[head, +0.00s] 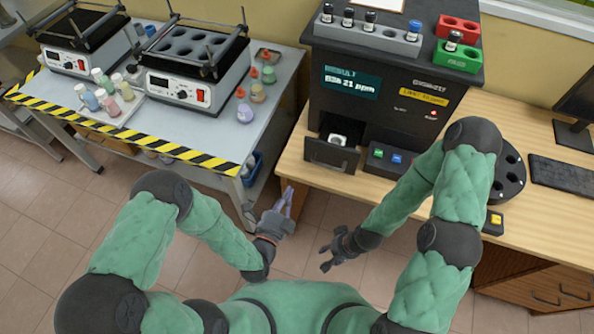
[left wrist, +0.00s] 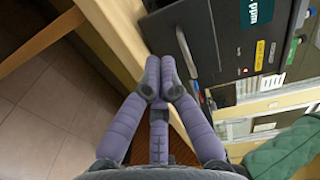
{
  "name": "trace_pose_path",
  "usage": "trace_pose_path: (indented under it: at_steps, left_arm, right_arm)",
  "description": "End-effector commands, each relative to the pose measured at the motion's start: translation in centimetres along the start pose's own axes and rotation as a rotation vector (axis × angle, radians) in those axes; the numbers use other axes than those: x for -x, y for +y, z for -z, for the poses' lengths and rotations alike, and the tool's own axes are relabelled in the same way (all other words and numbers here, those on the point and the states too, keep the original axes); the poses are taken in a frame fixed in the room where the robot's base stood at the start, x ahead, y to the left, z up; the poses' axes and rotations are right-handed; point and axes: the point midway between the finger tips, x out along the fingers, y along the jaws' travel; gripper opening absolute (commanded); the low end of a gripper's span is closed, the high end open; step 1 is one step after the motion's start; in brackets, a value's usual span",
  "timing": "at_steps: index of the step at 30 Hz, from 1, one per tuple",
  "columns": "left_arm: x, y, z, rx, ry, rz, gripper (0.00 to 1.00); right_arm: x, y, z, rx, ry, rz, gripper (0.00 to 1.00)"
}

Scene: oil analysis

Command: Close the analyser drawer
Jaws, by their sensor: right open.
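The black analyser (head: 388,100) stands on the wooden bench with its display lit. Its drawer (head: 331,155) sticks out at the lower left of its front, with a pale item (head: 337,140) inside. In the left wrist view the dark drawer front with its grey bar handle (left wrist: 186,52) lies just beyond my fingertips. My left gripper (head: 285,198) is below and left of the drawer, apart from it in the head view. Its purple fingers (left wrist: 160,66) are together with nothing visible between them. My right gripper (head: 328,255) is open and empty, below the bench's front edge.
Green and blue buttons (head: 387,156) sit right of the drawer. A black round carousel (head: 500,175) and a keyboard (head: 567,174) are further right. A side table (head: 215,135) with heater blocks and bottles stands left, across a gap. The wooden bench edge (left wrist: 112,35) runs beside my left fingers.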

Motion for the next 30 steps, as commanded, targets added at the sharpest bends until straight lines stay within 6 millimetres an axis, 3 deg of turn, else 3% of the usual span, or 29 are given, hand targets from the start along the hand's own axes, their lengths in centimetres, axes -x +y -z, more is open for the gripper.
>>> trace_pose_path:
  at_steps: [8, 24, 30]
  left_arm:
    - [-0.5, 0.0, 0.3, -0.067, 0.0, 0.049, 0.0]
    - [-9.9, -0.2, 0.4, -0.063, 0.0, 0.047, 0.0]
    - [-12.5, -0.3, 0.3, -0.063, -0.001, 0.045, 0.0]
  right_arm:
    - [-0.8, 0.3, 0.1, 0.0, 0.001, 0.0, 0.44]
    - [-2.9, 1.0, 0.1, 0.0, 0.001, 0.0, 0.44]
    - [-3.7, 1.3, 0.2, 0.0, 0.0, 0.0, 0.44]
